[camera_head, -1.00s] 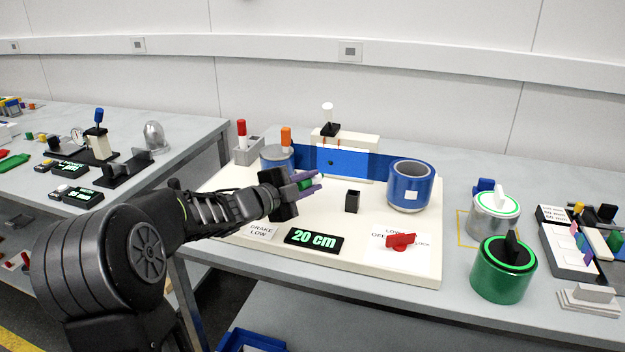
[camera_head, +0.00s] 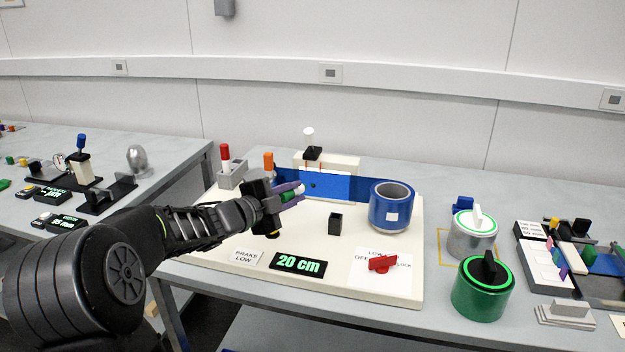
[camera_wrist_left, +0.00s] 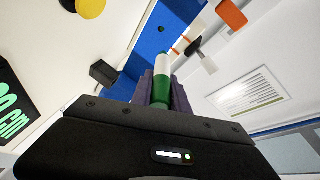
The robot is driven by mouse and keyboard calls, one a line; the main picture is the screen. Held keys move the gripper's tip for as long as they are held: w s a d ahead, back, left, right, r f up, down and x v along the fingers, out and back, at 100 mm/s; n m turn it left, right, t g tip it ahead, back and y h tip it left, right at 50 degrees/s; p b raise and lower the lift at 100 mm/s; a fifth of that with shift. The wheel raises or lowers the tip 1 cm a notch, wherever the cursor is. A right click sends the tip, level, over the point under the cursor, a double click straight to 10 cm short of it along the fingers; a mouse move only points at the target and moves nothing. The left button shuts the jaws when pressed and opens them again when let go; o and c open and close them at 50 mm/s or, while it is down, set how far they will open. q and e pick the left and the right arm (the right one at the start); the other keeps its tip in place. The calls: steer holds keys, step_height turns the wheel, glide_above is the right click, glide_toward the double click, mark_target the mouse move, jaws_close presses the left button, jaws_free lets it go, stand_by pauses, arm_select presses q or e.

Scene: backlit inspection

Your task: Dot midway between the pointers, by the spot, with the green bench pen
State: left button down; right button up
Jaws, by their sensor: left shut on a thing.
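My left gripper (camera_head: 293,194) is shut on the green pen (camera_head: 289,197), which has a white end. In the left wrist view the pen (camera_wrist_left: 178,88) stands up between the purple fingers, its white end towards the blue band (camera_wrist_left: 148,45). The band (camera_head: 355,187) runs across the back of the board, with a brighter blue panel in its middle. A small dark spot (camera_head: 312,185) shows on that panel, and also in the wrist view (camera_wrist_left: 162,29). Two thin orange-red pointers (camera_head: 320,167) hang above the spot. The pen looks apart from the band. My right gripper is not in view.
A blue drum (camera_head: 390,215) stands right of the gripper. A black square holder (camera_head: 335,224) and a "20 cm" display (camera_head: 298,264) are in front. A red handle (camera_head: 382,263) lies front right. Green (camera_head: 482,297) and silver cans stand farther right.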

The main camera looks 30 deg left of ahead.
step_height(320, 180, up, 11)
steer(key=p, duration=1)
